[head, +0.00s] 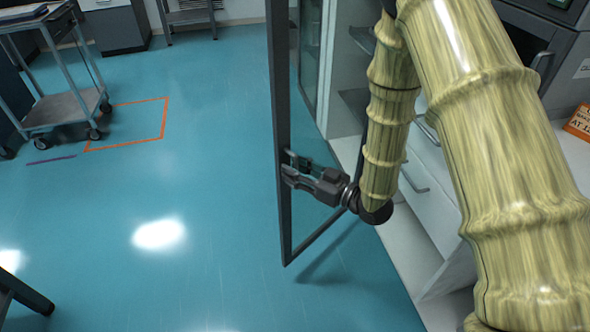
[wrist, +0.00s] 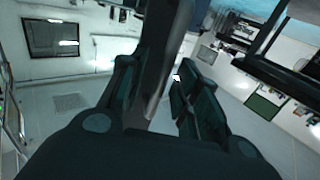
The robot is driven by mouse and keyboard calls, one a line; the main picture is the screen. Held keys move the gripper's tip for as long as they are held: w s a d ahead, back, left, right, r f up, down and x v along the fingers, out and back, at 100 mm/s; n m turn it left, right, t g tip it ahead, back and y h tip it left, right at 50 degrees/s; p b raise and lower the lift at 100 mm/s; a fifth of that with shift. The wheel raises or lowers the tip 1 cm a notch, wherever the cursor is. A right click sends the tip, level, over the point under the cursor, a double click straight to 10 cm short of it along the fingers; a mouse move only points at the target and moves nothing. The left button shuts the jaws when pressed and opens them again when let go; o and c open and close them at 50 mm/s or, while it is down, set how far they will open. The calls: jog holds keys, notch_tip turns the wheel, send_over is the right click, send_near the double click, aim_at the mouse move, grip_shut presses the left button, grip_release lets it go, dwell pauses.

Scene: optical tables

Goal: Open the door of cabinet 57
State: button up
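A glass cabinet door (head: 280,120) with a dark frame stands swung out from a white cabinet (head: 345,75) in the head view. No cabinet number is legible on it. My gripper (head: 292,170) is at the door's frame, partway up, coming from the cabinet side. In the wrist view my gripper (wrist: 158,95) has its two fingers spread, with a dark upright bar (wrist: 160,60), seemingly the door frame, between them. The bar is close to the left finger; a gap shows on the right finger's side. Whether the left finger touches it is hard to tell.
White drawers (head: 425,185) with handles are beside my arm on the right. A wheeled cart (head: 62,108) stands at the far left near an orange floor outline (head: 127,122). The blue floor (head: 190,190) left of the door is clear.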

jog(key=v, duration=1.2)
dwell(0.3)
jog(key=shift+f, duration=0.1)
